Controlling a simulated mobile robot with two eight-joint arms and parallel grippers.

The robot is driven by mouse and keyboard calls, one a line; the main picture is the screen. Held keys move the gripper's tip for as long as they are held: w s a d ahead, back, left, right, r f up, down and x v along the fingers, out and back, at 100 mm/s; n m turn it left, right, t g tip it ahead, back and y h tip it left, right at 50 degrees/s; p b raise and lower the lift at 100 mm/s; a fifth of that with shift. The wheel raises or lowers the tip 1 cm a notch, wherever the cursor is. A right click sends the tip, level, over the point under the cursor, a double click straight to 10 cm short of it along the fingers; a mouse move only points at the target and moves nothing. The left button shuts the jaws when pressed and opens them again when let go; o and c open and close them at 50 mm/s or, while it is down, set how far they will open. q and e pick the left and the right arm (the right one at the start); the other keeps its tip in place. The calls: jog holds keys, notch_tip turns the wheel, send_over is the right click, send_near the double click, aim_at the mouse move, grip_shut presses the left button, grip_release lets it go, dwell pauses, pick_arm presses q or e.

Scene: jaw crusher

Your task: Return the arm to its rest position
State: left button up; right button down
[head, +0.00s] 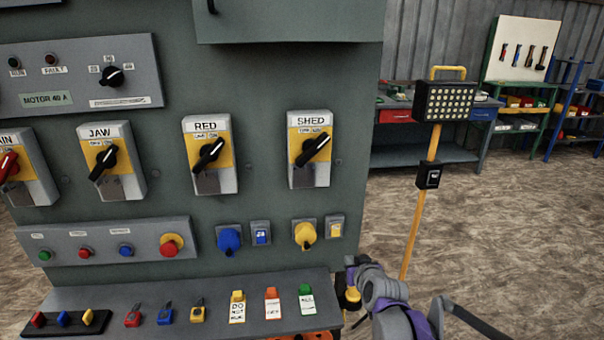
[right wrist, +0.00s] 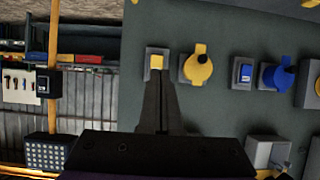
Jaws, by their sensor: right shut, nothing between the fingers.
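My right gripper (head: 350,268) is low at the right edge of the cabinet in the head view, with its grey and purple arm coming in from the bottom right. In the right wrist view its dark fingers (right wrist: 160,84) are together with nothing between them. In that view the fingertips overlap the lower edge of a small yellow switch (right wrist: 156,62); I cannot tell whether they touch it. The same yellow switch (head: 336,227) shows uncovered in the head view, beside a yellow rotary knob (head: 305,235). My left gripper is not in view.
The grey-green cabinet (head: 260,90) carries rotary switches, including SHED (head: 310,150) and RED (head: 209,154). Its sloped shelf (head: 100,298) holds tags and padlocks. A yellow post (head: 412,235) with a lamp panel (head: 445,101) stands right of my arm. Open floor (head: 520,230) lies beyond.

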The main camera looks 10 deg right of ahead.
jog(key=s+a+f+g+p, duration=0.1)
jog(key=s+f+g+p, duration=0.1)
jog(key=s, duration=1.5)
jog(key=s+a+f+g+p, duration=0.1)
jog(key=s+g, duration=0.4)
jog(key=s, duration=1.2)
jog(key=shift+s+f+p, duration=0.35)
jog(key=shift+f, duration=0.3)
